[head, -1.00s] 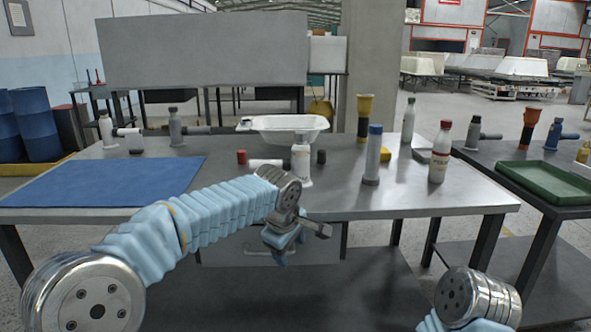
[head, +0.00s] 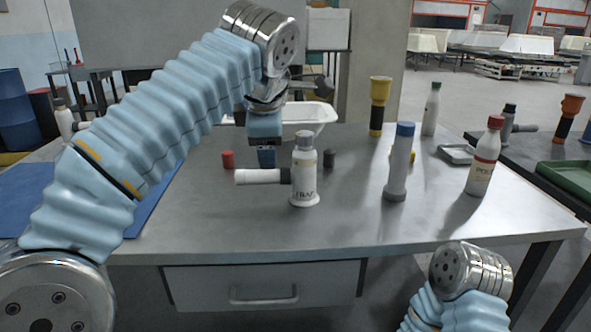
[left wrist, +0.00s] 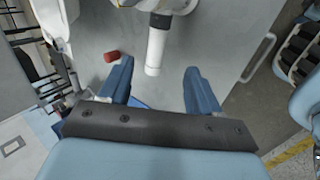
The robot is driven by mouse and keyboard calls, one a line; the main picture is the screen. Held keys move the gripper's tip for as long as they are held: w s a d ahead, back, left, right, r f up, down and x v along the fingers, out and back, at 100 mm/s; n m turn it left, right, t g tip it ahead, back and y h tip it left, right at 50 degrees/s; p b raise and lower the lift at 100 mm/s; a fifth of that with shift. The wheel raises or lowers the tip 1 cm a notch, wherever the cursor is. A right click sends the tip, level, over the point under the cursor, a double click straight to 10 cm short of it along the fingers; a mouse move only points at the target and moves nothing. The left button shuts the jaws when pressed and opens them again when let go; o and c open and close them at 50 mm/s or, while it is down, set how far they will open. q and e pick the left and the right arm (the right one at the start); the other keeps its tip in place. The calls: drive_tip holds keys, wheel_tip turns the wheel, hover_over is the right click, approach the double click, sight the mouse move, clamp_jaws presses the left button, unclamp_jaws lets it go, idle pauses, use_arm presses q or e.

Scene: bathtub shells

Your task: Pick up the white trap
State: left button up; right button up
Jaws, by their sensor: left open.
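The white trap (head: 305,182) stands upright on the grey metal table (head: 250,225), with a grey cap and a white side pipe pointing left. My left gripper (head: 266,157) points down from above, near the side pipe and left of the trap's body. In the left wrist view the two blue fingers (left wrist: 160,88) are spread apart. The trap's side pipe (left wrist: 155,55) reaches toward the gap between them and is not gripped. The trap's body is partly cut off at the top of that view. My right gripper is out of view.
A small red cylinder (head: 228,160) and a dark one (head: 329,158) stand behind the trap. A blue-capped tube (head: 398,170) and a red-capped bottle (head: 482,165) stand to the right. A white tub (head: 312,117) is at the back. The front of the table is clear.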

sight(270, 173)
use_arm(q)
drive_tip(key=b+x, duration=0.1)
drive_tip(key=x, duration=0.6)
drive_tip(key=shift+w+a+f+b, duration=0.1)
drive_tip(key=shift+w+f+b, duration=0.1)
drive_tip(key=shift+w+b, duration=0.15)
drive_tip(key=x, duration=0.5)
drive_tip(key=shift+w+f, duration=0.2)
drive_tip(key=shift+f, duration=0.2)
drive_tip(key=shift+c, duration=0.4)
